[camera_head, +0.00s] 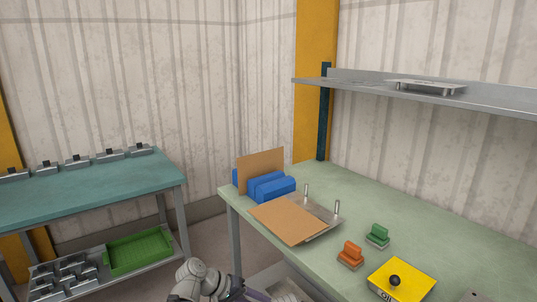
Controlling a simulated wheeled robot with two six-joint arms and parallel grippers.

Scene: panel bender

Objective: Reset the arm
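A grey piece of one of my arms shows at the bottom edge, left of centre, in the head view. It is cut off by the frame, and I cannot tell which arm it belongs to. No gripper fingers can be made out. The green-topped table (440,213) on the right stands beyond this arm piece. A brown flat sheet (288,222) lies on a metal plate with upright pins (325,210) near its left edge. Another brown sheet (262,161) stands upright at the blue blocks (268,188).
An orange block (350,254), a green block (377,236) and a yellow box with a black knob (405,282) are on the table. A metal shelf (480,100) overhangs it. A teal bench (90,190) stands left, with a green tray (138,252) below. A floor gap separates them.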

